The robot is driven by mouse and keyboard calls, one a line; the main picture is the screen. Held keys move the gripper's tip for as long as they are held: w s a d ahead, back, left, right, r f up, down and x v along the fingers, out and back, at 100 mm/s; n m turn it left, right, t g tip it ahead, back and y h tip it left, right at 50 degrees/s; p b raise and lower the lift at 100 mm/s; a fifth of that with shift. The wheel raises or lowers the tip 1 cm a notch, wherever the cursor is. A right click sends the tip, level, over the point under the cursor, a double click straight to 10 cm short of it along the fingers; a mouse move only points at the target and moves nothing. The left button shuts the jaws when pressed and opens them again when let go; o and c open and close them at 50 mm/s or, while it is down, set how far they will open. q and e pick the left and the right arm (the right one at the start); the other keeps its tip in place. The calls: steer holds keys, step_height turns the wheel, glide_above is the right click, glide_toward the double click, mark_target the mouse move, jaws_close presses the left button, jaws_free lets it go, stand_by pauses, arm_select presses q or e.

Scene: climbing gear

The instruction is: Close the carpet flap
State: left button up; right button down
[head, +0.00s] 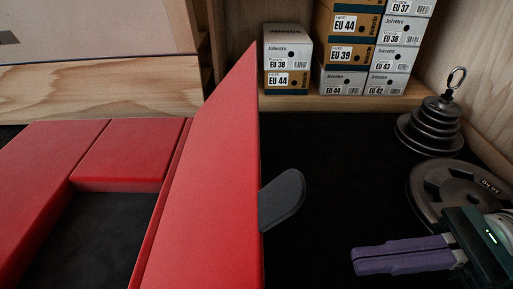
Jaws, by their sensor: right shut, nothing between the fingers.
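The carpet flap (215,185) is a red padded panel standing raised and steeply tilted in the middle of the head view. A dark grey rounded tab (282,198) sticks out from its right side. Left of the flap, red padding (122,150) surrounds a dark recess (88,235). My right gripper (358,262) is at the lower right with its purple fingers together and empty. It points left, apart from the flap and below and right of the tab. My left gripper is not in view.
Stacked shoe boxes (345,55) stand on a wooden ledge at the back. A pile of dark weights with a ring (432,125) and a large weight plate (455,185) lie at the right, close to my right gripper. Dark floor (335,165) between flap and weights is clear.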

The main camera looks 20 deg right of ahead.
mark_target(256, 254)
steer(key=shift+w+a+r, duration=0.35)
steer(key=shift+w+a, duration=0.05)
steer(key=shift+a, duration=0.95)
steer(key=shift+w+a+r, duration=0.35)
steer(key=shift+w+a, duration=0.05)
steer(key=shift+a, duration=1)
steer(key=shift+w+a+r, duration=0.35)
steer(key=shift+w+a, duration=0.05)
steer(key=shift+a, duration=0.95)
